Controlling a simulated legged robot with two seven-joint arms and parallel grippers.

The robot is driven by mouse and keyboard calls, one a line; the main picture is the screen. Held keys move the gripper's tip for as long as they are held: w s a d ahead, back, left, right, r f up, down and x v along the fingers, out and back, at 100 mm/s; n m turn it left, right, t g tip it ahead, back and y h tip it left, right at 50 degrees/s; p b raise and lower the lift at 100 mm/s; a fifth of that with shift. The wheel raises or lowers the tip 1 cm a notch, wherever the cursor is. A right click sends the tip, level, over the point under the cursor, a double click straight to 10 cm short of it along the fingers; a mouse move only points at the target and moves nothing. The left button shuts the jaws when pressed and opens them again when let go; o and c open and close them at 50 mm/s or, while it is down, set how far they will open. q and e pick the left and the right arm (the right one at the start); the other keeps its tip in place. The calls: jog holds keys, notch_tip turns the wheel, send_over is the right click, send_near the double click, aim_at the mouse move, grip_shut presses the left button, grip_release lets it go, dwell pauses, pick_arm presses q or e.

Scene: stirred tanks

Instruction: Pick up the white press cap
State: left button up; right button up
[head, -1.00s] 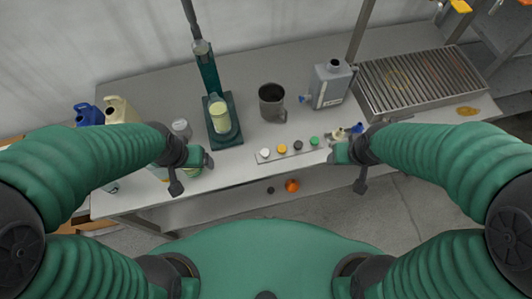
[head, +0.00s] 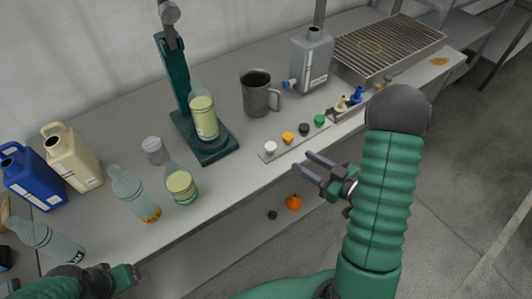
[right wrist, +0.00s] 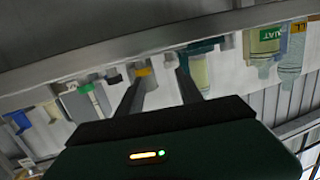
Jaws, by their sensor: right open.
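The white press cap (head: 270,148) sits at the left end of a narrow strip along the front edge of the bench, beside a yellow cap (head: 288,137), a black cap (head: 304,129) and a green cap (head: 319,120). My right gripper (head: 302,164) is open and empty, in front of the bench edge, to the right of the white cap and apart from it. In the right wrist view the yellow cap (right wrist: 143,72) shows beyond the two spread fingers. My left gripper (head: 132,273) is at the lower left, and its jaw state is unclear.
A metal mug (head: 256,95) and grey canister (head: 312,60) stand further back. Bottles and a blue jug (head: 33,180) crowd the left.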

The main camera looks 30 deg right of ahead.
aim_at(270, 151)
jog(key=x, duration=0.2)
jog(key=a+x, duration=0.1)
jog(key=x, duration=0.2)
jog(key=shift+a+r, duration=0.1)
jog(key=shift+r, duration=0.1)
jog(key=w+a, duration=0.3)
jog(key=w, duration=0.1)
jog(key=shift+a+r, duration=0.1)
jog(key=shift+a, duration=0.3)
jog(key=w, duration=0.3)
jog(key=w+d+f, duration=0.1)
jog(key=w, duration=0.1)
jog(key=shift+a+r, duration=0.25)
jog(key=shift+a, duration=0.3)
jog(key=shift+c, duration=0.3)
jog(key=shift+a, duration=0.15)
jog(key=shift+c, duration=3.5)
pick_arm(q)
jog(key=shift+a, duration=0.75)
pick_arm(e)
jog(key=shift+d+f, duration=0.1)
jog(key=shift+d, duration=0.25)
grip_shut()
